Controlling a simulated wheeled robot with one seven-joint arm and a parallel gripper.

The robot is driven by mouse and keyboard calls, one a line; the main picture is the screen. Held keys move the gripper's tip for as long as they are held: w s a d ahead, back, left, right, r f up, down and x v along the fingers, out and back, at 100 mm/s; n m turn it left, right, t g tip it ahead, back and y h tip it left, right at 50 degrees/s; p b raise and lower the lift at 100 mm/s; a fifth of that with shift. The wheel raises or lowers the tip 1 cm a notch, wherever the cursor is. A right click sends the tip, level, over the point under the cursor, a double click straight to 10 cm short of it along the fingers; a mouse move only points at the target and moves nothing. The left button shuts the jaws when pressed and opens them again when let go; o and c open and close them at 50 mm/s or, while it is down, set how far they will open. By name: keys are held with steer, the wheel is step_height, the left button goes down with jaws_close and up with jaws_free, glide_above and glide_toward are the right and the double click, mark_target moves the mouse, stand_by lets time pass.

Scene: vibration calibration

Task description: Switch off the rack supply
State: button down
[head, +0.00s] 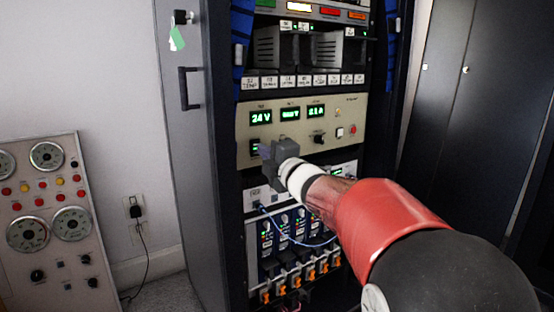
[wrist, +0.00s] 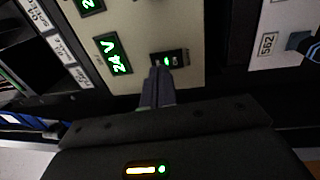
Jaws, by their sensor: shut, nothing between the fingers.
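The rack supply (head: 328,108) is a beige panel in the rack with lit green displays, one reading 24 V. Its black rocker switch (head: 255,147) sits low at the panel's left, below the 24 V display. In the wrist view the switch (wrist: 171,58) shows a green light. My gripper (head: 264,151) is shut and empty, with its fingertips in front of the panel at the switch. In the wrist view the fingertips (wrist: 160,71) overlap the switch's lower edge. I cannot tell whether they touch it.
A labelled strip (head: 305,81) and grey modules lie above the supply. A blue cable (head: 300,239) loops over modules below it. The open cabinet door (head: 203,150) stands left. A gauge panel (head: 50,215) leans at the far left, and dark cabinets (head: 490,110) stand right.

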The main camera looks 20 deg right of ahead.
steer(key=shift+w+a, duration=0.2)
steer(key=shift+w, duration=0.5)
steer(key=shift+r, duration=0.2)
steer(key=r+g+p, duration=0.1)
steer(key=p, duration=0.2)
steer(key=shift+w+p, duration=0.2)
steer(key=shift+p, duration=0.1)
steer(key=shift+a+r+b, duration=0.1)
steer(key=shift+a+b, duration=0.05)
steer(key=shift+b, duration=0.35)
steer(key=shift+w+a, duration=0.1)
